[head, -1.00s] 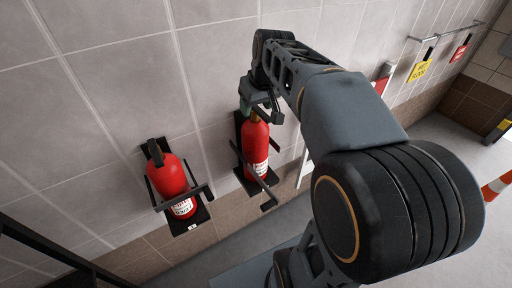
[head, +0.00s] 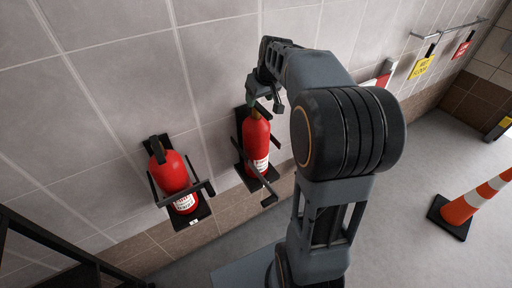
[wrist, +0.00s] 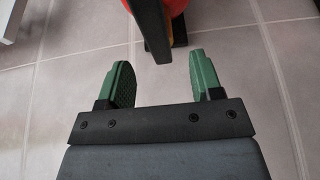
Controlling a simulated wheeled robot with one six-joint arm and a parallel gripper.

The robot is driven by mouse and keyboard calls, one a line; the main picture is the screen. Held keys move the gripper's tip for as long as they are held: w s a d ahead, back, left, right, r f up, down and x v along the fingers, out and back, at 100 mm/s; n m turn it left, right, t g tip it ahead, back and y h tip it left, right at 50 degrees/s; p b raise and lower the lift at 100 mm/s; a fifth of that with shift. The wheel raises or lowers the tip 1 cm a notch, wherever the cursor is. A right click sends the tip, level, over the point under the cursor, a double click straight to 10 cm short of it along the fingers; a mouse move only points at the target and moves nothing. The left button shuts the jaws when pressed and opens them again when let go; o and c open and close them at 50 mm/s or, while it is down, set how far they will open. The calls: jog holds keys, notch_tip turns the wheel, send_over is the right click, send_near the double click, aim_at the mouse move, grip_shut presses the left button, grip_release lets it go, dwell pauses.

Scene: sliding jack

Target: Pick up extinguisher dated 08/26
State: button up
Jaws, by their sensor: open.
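Two red extinguishers hang in black wall brackets. The left extinguisher (head: 172,172) and the right extinguisher (head: 256,140) both have white labels, but the dates are too small to read. My gripper (head: 264,104) is at the top of the right extinguisher, partly hidden behind my arm. In the wrist view my gripper (wrist: 158,86) shows two green fingers spread apart. A black handle part (wrist: 152,32) stands ahead of and between the fingers, with a bit of red extinguisher (wrist: 172,6) behind it. Nothing is held.
The tiled wall (head: 110,60) is close behind the brackets. A yellow sign (head: 421,68) and a red sign (head: 461,50) hang farther right. An orange and white cone (head: 472,207) stands on the open floor at right. A black rail (head: 45,240) is at lower left.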

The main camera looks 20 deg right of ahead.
aim_at(257, 104)
jog(key=x, duration=0.5)
jog(key=shift+s+p, duration=0.1)
jog(key=shift+p, duration=0.25)
jog(key=shift+r, duration=0.1)
grip_shut()
dwell(0.3)
jog(key=shift+r, duration=0.25)
